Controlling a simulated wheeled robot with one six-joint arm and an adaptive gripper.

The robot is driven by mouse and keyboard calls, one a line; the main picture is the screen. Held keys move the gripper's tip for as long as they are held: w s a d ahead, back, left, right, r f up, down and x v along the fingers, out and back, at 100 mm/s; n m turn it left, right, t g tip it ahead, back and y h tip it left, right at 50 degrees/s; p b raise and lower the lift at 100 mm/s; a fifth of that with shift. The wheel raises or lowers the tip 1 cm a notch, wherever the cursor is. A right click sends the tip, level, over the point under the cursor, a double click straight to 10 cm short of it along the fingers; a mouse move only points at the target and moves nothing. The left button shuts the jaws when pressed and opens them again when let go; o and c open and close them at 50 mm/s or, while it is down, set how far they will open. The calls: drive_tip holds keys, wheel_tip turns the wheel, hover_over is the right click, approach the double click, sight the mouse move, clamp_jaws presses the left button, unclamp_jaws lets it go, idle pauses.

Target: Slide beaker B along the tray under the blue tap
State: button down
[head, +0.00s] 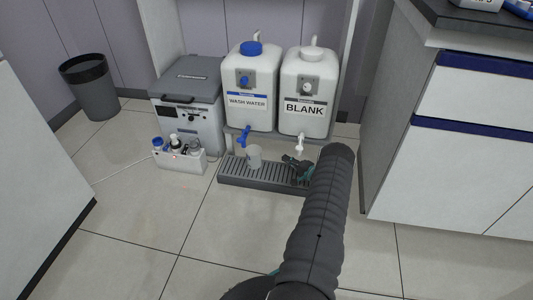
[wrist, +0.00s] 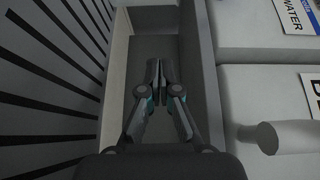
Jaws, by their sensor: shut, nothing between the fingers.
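A pale beaker (head: 254,158) stands upright on the slatted grey tray (head: 262,184), at its left part. Any letter on it is too small to read. The blue tap (head: 244,137) of the wash water container is just above and slightly left of the beaker; I cannot tell if they line up exactly. My gripper (head: 296,166) is at the right part of the tray, below the white tap (head: 300,144), apart from the beaker. In the wrist view its fingers (wrist: 160,75) are together and empty, beside the tray slats (wrist: 50,80). The beaker is not in the wrist view.
The wash water container (head: 252,85) and the blank container (head: 307,92) stand behind the tray. A grey box (head: 187,105) and a small white bottle holder (head: 180,161) stand left of it. A white cabinet (head: 450,165) is at the right. The floor in front is clear.

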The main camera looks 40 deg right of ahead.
sight(254, 157)
drive_tip(key=shift+d, duration=0.25)
drive_tip(key=shift+w+m, duration=0.3)
drive_tip(key=w+a, duration=0.1)
drive_tip(key=w, duration=0.2)
drive_tip(key=w+a, duration=0.1)
drive_tip(key=w, duration=0.2)
drive_tip(key=w+a, duration=0.1)
drive_tip(key=w, duration=0.2)
drive_tip(key=shift+w+a+r+b, duration=0.1)
drive_tip(key=shift+w+a+b, duration=0.15)
drive_tip(key=shift+b, duration=0.1)
drive_tip(key=shift+a, duration=0.95)
